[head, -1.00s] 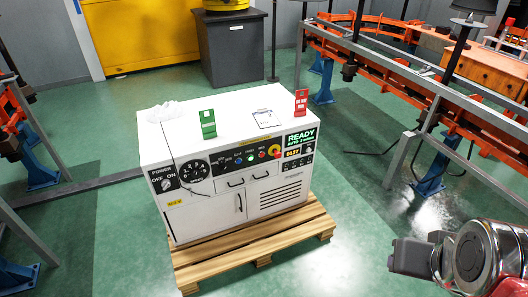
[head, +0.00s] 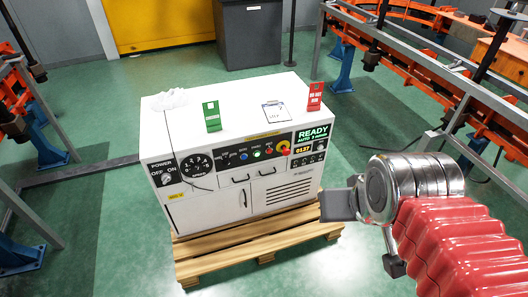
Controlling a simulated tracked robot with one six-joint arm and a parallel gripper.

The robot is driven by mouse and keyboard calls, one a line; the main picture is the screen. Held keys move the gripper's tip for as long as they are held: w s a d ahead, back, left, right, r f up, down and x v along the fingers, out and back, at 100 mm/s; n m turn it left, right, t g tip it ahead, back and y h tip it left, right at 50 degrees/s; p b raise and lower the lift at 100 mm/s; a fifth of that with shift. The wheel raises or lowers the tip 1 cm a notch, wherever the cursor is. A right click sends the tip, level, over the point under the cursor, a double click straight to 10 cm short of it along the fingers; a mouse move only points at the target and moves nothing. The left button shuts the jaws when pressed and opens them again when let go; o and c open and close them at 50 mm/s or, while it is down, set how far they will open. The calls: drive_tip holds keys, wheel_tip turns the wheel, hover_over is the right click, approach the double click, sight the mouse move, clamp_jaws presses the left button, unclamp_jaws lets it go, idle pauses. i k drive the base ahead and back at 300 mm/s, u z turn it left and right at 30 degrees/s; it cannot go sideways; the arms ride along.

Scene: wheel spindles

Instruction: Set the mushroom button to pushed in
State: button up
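The mushroom button (head: 285,150) is a red knob on a yellow round plate at the right part of the white cabinet's (head: 215,105) black front panel. It is small in the head view, and I cannot tell whether it stands out or is pushed in. My gripper (head: 340,205) is a dark grey end on a shiny metal wrist, to the right of and below the button in the picture, apart from it. Its fingers are not clearly seen, so I cannot tell open from shut. Nothing is seen held.
The panel also has a dial (head: 196,164), small coloured buttons, a power switch (head: 166,179) and a READY display (head: 313,134). Green (head: 212,116) and red (head: 315,96) tags and a clipboard (head: 276,111) are on top. A wooden pallet (head: 255,248) lies beneath. Orange rails (head: 430,65) run at right.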

sight(286, 152)
drive_tip(key=u, duration=0.6)
drive_tip(key=i, duration=0.85)
drive_tip(key=u, duration=0.55)
